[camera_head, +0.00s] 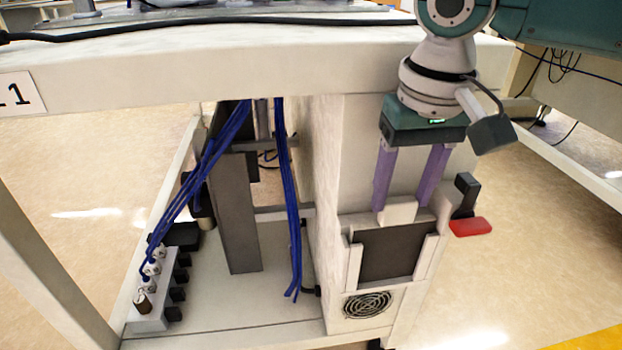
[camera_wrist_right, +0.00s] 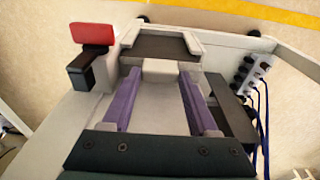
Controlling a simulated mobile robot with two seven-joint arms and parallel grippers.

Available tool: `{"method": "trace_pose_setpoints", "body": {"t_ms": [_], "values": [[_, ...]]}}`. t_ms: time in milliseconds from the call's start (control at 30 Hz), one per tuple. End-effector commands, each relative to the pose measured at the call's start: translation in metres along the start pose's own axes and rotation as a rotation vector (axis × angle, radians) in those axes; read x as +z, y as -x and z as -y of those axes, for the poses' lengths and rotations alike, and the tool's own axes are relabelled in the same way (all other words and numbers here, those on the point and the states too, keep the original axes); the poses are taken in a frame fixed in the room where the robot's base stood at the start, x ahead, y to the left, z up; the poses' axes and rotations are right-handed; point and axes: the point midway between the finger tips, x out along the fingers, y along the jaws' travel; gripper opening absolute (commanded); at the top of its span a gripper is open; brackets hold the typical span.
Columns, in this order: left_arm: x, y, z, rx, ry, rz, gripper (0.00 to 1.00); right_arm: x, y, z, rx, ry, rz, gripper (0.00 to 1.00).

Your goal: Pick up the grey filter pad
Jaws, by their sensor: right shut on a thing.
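The grey filter pad (camera_head: 392,252) is a dark flat panel with a pale tab on its top edge. It stands in a white open-topped holder (camera_head: 353,262) on the side of the white cabinet. In the right wrist view the pad (camera_wrist_right: 155,46) sits between the holder's white side walls. My right gripper (camera_head: 402,209) points down from above, with its purple fingers on either side of the tab. The fingers also show in the right wrist view (camera_wrist_right: 160,74), shut on the tab. My left gripper is not in view.
A black bracket with a red handle (camera_head: 470,227) sits just right of the holder. A round fan grille (camera_head: 367,304) is below it. The white table edge (camera_head: 220,63) runs above, close to my right wrist. Blue hoses (camera_head: 287,200) hang to the left.

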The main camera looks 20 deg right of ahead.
Motion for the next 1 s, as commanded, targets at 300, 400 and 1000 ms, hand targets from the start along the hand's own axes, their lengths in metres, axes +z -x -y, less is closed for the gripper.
{"method": "trace_pose_setpoints", "body": {"t_ms": [300, 400, 1000], "values": [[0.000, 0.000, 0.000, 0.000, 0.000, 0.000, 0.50, 0.000, 0.000, 0.000, 0.000, 0.000, 0.000, 0.12], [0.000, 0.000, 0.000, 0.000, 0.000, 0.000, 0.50, 0.000, 0.000, 0.000, 0.000, 0.000, 0.000, 0.01], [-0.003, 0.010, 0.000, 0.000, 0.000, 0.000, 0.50, -0.002, 0.017, 0.000, -0.001, 0.000, -0.001, 0.00]]}}
